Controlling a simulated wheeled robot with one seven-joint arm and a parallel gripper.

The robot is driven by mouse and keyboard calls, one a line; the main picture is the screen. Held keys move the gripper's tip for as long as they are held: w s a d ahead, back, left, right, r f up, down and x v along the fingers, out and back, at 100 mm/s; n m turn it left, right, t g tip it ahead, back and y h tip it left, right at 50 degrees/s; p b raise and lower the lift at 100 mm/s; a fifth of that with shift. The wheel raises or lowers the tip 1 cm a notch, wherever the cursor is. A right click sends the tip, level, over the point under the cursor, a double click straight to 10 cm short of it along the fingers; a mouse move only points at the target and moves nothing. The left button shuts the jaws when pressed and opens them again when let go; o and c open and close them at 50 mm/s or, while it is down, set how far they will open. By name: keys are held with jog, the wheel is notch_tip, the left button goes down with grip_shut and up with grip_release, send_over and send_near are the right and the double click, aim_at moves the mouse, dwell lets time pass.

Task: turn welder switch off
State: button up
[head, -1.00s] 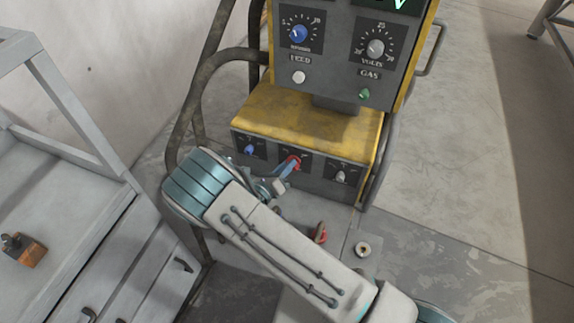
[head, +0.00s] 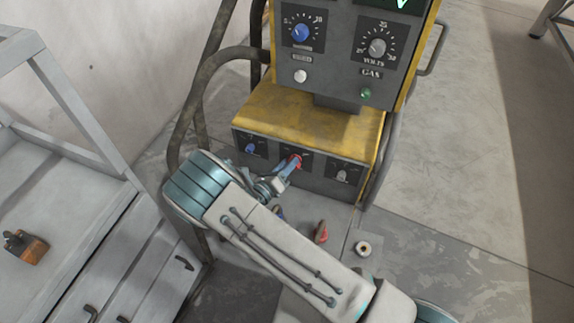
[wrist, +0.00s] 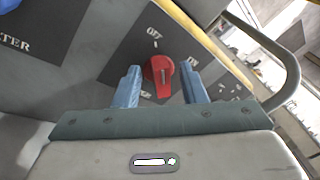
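The welder's red switch knob (head: 296,158) sits in the middle of the lower front panel, below the yellow top. In the wrist view the red knob (wrist: 160,72) lies between my two blue fingers, with an OFF label above it. A pale line marks the knob; its exact setting is hard to read. My gripper (wrist: 162,88) is open, one finger on each side of the knob, with small gaps seeming to show. In the head view my gripper (head: 290,168) reaches the panel and partly covers the knob.
A blue knob (head: 249,148) and a grey knob (head: 342,175) flank the red one. The upper panel has a lit green display (head: 402,4). A bent tube frame (head: 185,100) rises at the welder's left. A grey drawer cabinet (head: 130,250) stands at left.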

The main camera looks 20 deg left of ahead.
jog(key=v, duration=1.3)
jog(key=shift+s+a, duration=0.15)
jog(key=shift+s, duration=0.2)
jog(key=w+d+r+m+g+h+p, duration=0.25)
jog(key=d+r+m+g, duration=0.45)
jog(key=d+r+m, duration=0.35)
jog(key=w+d+r+m+g+h+p, duration=0.2)
jog(key=w+d+r+m+g, duration=0.1)
jog(key=d+r+m+g, duration=0.55)
jog(key=s+d+r+m+y+p, duration=0.2)
jog(key=s+d+r+m+y, duration=0.3)
jog(key=d+r+m, duration=0.3)
jog(key=s+d+r+m+t+y+p, duration=0.1)
jog(key=s+d+r+m+y+p, duration=0.2)
jog(key=d+r+m, duration=0.6)
jog(key=shift+s+d+r+m+y+p, duration=0.35)
jog(key=shift+s+r+m+y, duration=0.6)
jog(key=shift+s+m+y, duration=1.15)
